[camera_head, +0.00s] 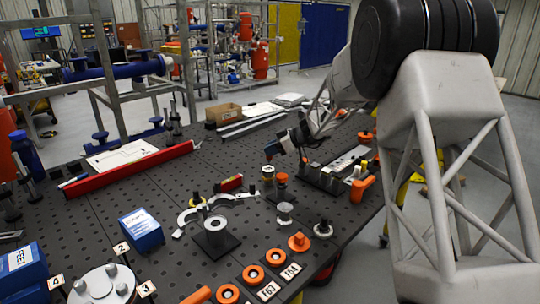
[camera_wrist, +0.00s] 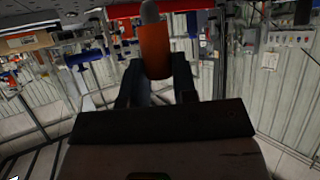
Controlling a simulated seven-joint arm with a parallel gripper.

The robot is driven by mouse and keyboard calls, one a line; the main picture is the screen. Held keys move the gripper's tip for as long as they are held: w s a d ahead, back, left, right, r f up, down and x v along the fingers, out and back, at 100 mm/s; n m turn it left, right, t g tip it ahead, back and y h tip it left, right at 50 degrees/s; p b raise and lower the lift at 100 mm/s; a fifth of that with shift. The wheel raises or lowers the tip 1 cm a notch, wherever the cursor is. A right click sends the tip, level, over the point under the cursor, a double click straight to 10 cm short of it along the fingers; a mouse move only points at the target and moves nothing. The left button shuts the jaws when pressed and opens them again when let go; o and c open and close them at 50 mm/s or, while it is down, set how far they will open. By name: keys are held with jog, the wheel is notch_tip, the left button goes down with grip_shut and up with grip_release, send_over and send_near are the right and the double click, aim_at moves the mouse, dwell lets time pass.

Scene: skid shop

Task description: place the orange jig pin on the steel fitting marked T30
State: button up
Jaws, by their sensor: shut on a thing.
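My gripper (camera_head: 281,146) is shut on the orange jig pin (camera_head: 273,148) and holds it above the middle of the dark perforated table. In the wrist view the orange jig pin (camera_wrist: 154,50) stands between the two dark fingers, with a grey rounded end at the top. A small steel fitting (camera_head: 285,210) stands on the table below and in front of the gripper. A wider steel fitting (camera_head: 215,224) sits on a black base to its left. I cannot read a T30 mark on any fitting.
Orange rings and number tags (camera_head: 269,291) line the front table edge (camera_head: 345,240). A red bar (camera_head: 130,170) and a blue box (camera_head: 142,229) lie to the left. A black fixture with small parts (camera_head: 335,172) is right of the gripper. Several small fittings stand close together below it.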

jog(key=shift+w+a, duration=0.15)
jog(key=shift+w, duration=0.65)
jog(key=shift+w+a+f, duration=0.1)
jog(key=shift+w+f, duration=0.1)
jog(key=shift+f, duration=0.75)
jog(key=shift+w+f, duration=0.2)
jog(key=shift+f, duration=0.7)
jog(key=shift+f, duration=0.1)
jog(key=o, duration=0.9)
jog(key=shift+o, duration=0.2)
jog(key=v, duration=1.2)
